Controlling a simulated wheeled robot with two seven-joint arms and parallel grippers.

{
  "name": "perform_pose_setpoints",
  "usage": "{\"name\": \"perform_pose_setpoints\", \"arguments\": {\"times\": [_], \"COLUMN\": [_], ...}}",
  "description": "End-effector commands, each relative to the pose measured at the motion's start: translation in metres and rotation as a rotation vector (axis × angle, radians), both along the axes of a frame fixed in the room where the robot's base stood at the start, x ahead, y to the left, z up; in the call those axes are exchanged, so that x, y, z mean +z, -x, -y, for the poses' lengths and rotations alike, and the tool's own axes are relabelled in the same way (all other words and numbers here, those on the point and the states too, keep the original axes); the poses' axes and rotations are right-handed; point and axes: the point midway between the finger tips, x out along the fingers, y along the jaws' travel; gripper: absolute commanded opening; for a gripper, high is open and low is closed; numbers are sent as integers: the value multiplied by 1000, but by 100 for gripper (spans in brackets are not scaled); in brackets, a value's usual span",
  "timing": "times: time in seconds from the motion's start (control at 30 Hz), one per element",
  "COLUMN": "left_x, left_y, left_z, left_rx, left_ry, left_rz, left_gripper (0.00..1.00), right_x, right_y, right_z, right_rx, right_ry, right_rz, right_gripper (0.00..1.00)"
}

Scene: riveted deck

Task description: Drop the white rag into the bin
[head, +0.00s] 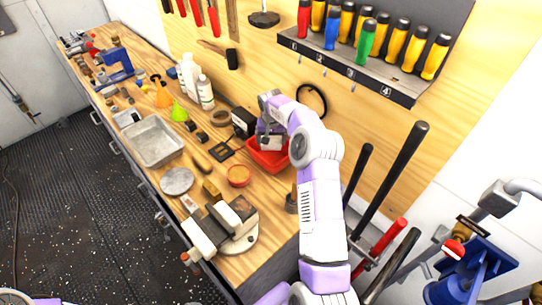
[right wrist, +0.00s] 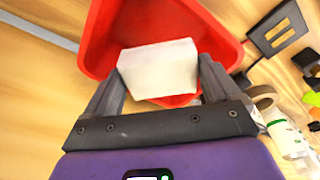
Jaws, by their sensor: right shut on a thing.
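My right gripper (head: 268,137) reaches over the workbench and points down at the red bin (head: 262,161). The bin is a small open container near the back wall panel. In the right wrist view, my right gripper (right wrist: 162,78) is shut on the white rag (right wrist: 158,66), a pale block-like folded piece between the two fingers. The rag shows against the inside of the red bin (right wrist: 98,35). I cannot tell whether it touches the bin's floor. In the head view the gripper and arm partly cover the bin. My left gripper is not in view.
The wooden workbench (head: 215,177) holds a metal tray (head: 154,140), white bottles (head: 204,92), a round orange-red tin (head: 238,176) and a vise-like block at the front. Screwdrivers sit in a wall rack (head: 350,70) above. Long-handled tools stand right of the bench.

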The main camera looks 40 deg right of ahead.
Motion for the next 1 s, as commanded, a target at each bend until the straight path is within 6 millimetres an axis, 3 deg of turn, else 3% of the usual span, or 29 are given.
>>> {"name": "perform_pose_setpoints", "arguments": {"times": [0.1,0.27,0.5,1.0], "left_x": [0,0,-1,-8], "left_y": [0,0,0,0], "left_z": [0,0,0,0], "left_rx": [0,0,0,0], "left_ry": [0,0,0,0], "left_rz": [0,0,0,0], "left_gripper": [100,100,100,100], "right_x": [-20,-31,-63,-73], "right_y": [1,0,0,0], "right_z": [0,0,0,0], "right_rx": [-1,-1,-1,0], "right_ry": [-2,-1,-1,1], "right_rz": [-2,-1,-1,1], "right_gripper": [60,60,60,60]}}
